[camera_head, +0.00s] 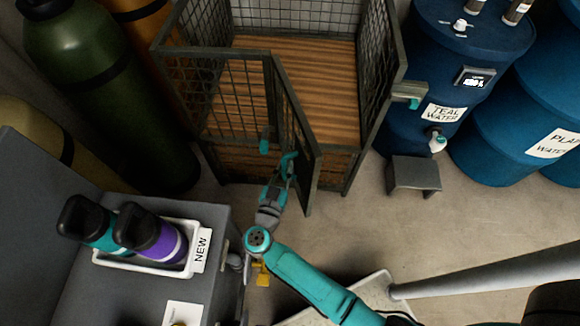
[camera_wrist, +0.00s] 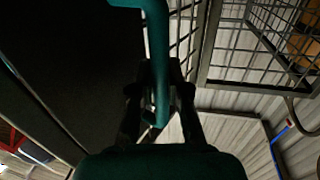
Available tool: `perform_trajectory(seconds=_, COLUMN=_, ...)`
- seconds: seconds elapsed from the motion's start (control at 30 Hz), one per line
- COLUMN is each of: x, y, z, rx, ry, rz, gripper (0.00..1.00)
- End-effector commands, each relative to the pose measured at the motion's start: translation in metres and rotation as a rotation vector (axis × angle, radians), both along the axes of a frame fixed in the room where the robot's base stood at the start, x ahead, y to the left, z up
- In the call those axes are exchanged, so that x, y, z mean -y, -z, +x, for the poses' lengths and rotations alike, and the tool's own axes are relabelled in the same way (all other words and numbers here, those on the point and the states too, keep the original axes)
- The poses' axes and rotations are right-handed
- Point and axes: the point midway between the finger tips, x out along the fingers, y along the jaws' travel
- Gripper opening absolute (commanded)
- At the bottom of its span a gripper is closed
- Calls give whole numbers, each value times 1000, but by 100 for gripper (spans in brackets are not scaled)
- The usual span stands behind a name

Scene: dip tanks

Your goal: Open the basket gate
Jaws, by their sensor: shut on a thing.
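The basket is a wire-mesh cage with dark metal posts and a slatted wooden floor (camera_head: 300,85), in the upper middle of the head view. Its mesh gate (camera_head: 296,120) stands swung outward at an angle, with a gap between it and the right post. My gripper (camera_head: 284,176) is shut on the teal gate handle (camera_head: 289,160) at the gate's near side. In the wrist view the teal handle (camera_wrist: 157,45) runs down between the fingers (camera_wrist: 160,100). A teal catch (camera_head: 408,93) sits on the right post, apart from the gate.
A grey bench with a white tray (camera_head: 178,268) of bottles stands at lower left. Blue barrels (camera_head: 405,125) and a small grey stand (camera_head: 414,176) are at right. Floor (camera_head: 370,225) is clear in front of the cage's right side.

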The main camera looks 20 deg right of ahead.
Motion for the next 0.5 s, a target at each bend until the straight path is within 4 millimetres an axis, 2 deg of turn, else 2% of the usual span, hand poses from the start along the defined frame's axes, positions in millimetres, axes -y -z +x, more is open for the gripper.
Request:
perform_trajectory(seconds=0.47, x=-2, y=0, z=1, rx=1, ry=-1, rz=-1, gripper=0)
perform_trajectory(seconds=0.5, x=-2, y=0, z=1, rx=1, ry=-1, rz=-1, gripper=20)
